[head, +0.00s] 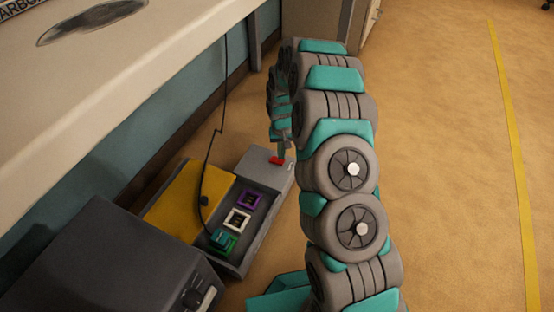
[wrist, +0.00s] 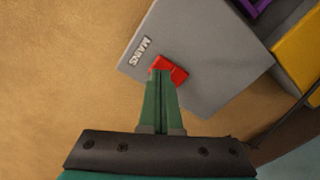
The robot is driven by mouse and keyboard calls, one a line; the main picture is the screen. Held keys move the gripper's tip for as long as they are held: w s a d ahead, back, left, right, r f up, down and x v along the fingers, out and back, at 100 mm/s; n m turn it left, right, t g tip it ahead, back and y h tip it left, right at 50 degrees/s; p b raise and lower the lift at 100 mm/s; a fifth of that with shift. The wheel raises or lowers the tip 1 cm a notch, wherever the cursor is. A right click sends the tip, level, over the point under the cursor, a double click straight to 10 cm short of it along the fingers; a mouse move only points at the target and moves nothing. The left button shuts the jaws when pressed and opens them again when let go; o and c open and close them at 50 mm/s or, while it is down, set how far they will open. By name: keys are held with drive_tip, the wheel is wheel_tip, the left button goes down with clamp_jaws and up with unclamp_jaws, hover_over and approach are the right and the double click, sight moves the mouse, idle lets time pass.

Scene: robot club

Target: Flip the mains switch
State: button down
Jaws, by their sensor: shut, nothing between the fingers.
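The mains switch is a small red rocker (wrist: 172,69) on a grey box, beside a label reading MAINS (wrist: 137,51). In the head view the red switch (head: 276,160) shows at the far end of the grey box (head: 262,170). My gripper (wrist: 161,74) is shut and empty, fingers together. Its tips overlap the left part of the red switch in the wrist view; I cannot tell whether they touch it. In the head view my gripper (head: 282,150) points down just above the switch. Which way the rocker is tilted is not clear.
The grey box has a tray with purple (head: 249,200), white (head: 237,220) and green (head: 224,242) square pieces, and a yellow panel (head: 188,197). A black cable hangs over it. A dark box (head: 120,265) stands nearer; a bench (head: 120,75) overhangs at left. Floor at right is clear.

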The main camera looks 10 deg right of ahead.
sight(281, 161)
drive_tip(key=shift+f, duration=0.9)
idle(0.6)
drive_tip(key=shift+r, duration=0.1)
drive_tip(key=shift+r+p, duration=0.9)
drive_tip(key=shift+r, duration=2.55)
drive_tip(key=shift+s, duration=0.15)
